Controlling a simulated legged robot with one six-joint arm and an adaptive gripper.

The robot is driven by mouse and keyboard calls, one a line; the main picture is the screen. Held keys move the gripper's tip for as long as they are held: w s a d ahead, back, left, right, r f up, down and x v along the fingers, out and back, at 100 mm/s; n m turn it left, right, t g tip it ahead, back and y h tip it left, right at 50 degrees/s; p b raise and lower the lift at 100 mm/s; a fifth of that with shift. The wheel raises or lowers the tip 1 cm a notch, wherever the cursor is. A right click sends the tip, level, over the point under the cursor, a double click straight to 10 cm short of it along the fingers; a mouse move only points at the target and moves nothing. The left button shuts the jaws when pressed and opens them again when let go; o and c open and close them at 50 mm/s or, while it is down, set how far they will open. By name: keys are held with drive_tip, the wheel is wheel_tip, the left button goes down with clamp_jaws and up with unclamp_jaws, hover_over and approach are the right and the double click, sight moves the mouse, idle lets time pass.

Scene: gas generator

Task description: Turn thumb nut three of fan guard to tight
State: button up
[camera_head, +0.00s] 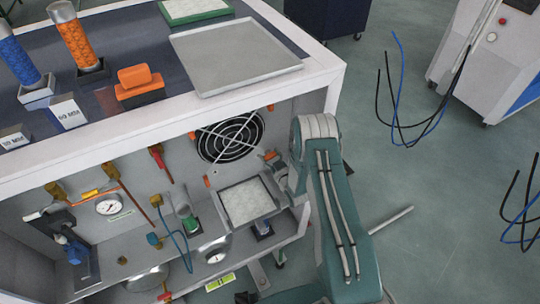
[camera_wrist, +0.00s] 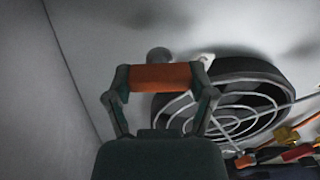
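The fan guard (camera_head: 229,138) is a round wire grille over a dark fan on the cabinet's back wall. It also shows in the wrist view (camera_wrist: 238,121), right of my gripper. Small orange thumb nuts sit around it, one at its upper left (camera_head: 192,135), one at its upper right (camera_head: 270,107) and one below left (camera_head: 207,181). My gripper (camera_head: 271,157) is at the guard's lower right in the head view. In the wrist view my gripper (camera_wrist: 160,78) has its fingertips at both ends of an orange thumb nut (camera_wrist: 160,77), lying level between them. The nut's angle marking is not visible.
A white-topped box (camera_head: 247,201) stands just below my gripper. A pressure gauge (camera_head: 109,205), pipes and valves fill the cabinet's left side. The cabinet top (camera_head: 150,122) overhangs the space. Open floor (camera_head: 425,220) lies to the right.

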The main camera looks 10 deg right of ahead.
drive_tip(key=shift+m, duration=0.3)
drive_tip(key=m, duration=0.4)
drive_tip(key=shift+w+r, duration=0.1)
drive_tip(key=m, duration=0.5)
drive_tip(key=shift+d+m, duration=0.2)
drive_tip(key=shift+m, duration=0.2)
drive_tip(key=m, duration=0.5)
drive_tip(key=shift+w+d+f, duration=0.1)
drive_tip(key=shift+f, duration=0.1)
drive_tip(key=shift+d+f+m, duration=0.1)
drive_tip(key=shift+f+m, duration=0.1)
drive_tip(key=shift+m, duration=2.3)
drive_tip(key=o, duration=1.1)
drive_tip(key=shift+d+f, duration=0.1)
drive_tip(key=shift+f, duration=0.05)
